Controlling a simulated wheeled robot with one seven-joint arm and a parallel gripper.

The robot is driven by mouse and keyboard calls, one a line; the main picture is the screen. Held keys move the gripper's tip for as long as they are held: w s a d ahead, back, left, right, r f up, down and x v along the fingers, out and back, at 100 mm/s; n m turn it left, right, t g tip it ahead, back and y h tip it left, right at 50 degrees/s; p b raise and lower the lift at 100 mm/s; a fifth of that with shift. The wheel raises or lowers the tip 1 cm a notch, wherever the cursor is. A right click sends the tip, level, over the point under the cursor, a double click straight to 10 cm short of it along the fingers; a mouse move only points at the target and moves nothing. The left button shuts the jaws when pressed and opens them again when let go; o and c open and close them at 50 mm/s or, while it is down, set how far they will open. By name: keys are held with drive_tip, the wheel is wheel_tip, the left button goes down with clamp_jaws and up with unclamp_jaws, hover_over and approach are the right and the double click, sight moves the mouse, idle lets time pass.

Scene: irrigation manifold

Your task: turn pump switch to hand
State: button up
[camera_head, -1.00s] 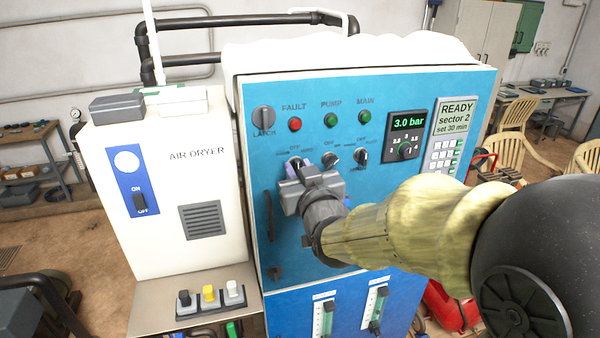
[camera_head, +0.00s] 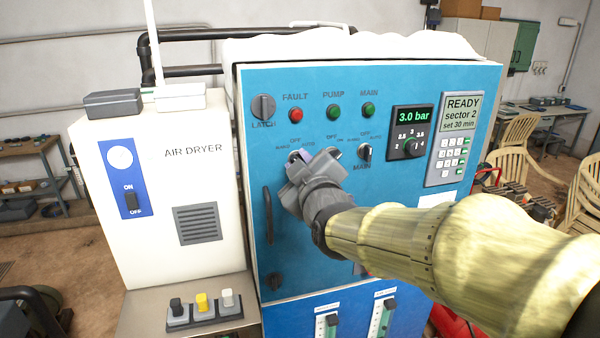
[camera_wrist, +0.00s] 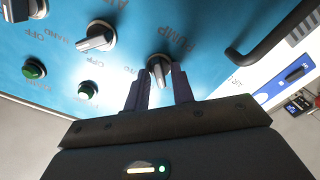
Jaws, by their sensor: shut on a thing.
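The pump switch is a grey selector knob (camera_wrist: 158,68) on the blue panel, beside the word PUMP in the wrist view. My gripper (camera_wrist: 159,92) has a dark finger on each side of its lever and is shut on it. The lever stands nearly upright in that view, slightly slanted. The fingers hide part of the knob and the lettering below it. In the head view my gripper (camera_head: 305,160) is tilted against the panel and mostly covers the switch, so its setting is hard to read there.
A middle selector knob (camera_wrist: 97,36) is close beside the gripper, and the MAIN knob (camera_head: 364,153) is farther right in the head view. A dark door handle (camera_head: 268,215) is left of the gripper. The air dryer (camera_head: 180,190) stands left of the panel.

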drive_tip(key=shift+n, duration=0.3)
drive_tip(key=o, duration=0.6)
drive_tip(key=shift+o, duration=0.2)
drive_tip(key=shift+f, duration=0.1)
